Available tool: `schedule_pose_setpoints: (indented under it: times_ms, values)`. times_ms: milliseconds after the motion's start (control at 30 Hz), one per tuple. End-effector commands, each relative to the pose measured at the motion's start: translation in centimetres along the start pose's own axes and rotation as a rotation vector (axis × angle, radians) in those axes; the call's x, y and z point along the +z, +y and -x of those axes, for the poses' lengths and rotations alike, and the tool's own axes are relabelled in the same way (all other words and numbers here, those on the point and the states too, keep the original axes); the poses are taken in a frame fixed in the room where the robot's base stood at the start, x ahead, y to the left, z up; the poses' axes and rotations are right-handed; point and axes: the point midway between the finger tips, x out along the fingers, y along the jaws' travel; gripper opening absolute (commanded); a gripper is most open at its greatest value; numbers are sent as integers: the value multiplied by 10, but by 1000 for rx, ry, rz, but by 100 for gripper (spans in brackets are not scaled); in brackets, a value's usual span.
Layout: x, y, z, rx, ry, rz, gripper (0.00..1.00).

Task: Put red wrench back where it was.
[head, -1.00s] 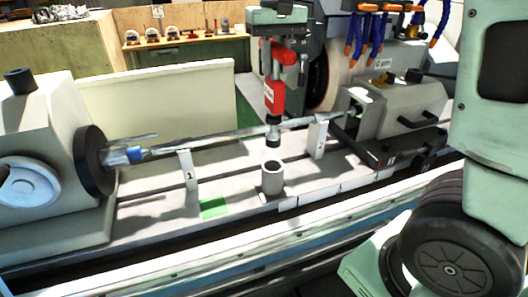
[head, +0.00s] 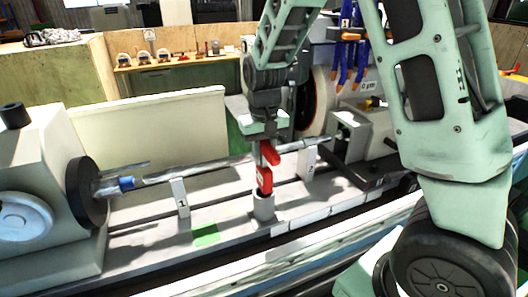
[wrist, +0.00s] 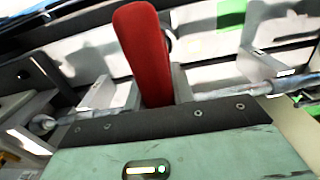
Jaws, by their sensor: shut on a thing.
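The red wrench (head: 265,181) hangs upright from my gripper (head: 263,146), with its red body below the fingers. Its lower end is at the mouth of the grey cylindrical holder (head: 264,209) on the machine bed. I cannot tell whether it is inside the mouth or just above it. In the wrist view the red wrench (wrist: 139,45) stands up between the fingers of my gripper (wrist: 158,88), which are shut on it. The holder's opening is hidden by the wrench.
The long workpiece shaft (head: 200,170) runs behind the holder. Numbered white supports 1 (head: 181,198) and 2 (head: 308,163) stand either side. A green patch (head: 206,234) lies on the bed left of the holder. The grinding wheel (head: 318,102) is behind right.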

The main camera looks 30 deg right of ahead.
Motion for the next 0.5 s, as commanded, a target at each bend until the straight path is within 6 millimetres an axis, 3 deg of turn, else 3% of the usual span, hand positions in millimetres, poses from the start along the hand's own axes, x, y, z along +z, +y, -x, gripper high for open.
schedule_pose_setpoints:
  times_ms: [400, 433, 500]
  values:
    - [0, 0, -5, -1, 2, 0, 0]
    - [0, 0, -4, -1, 1, 0, 33]
    - [0, 0, -4, -1, 1, 0, 46]
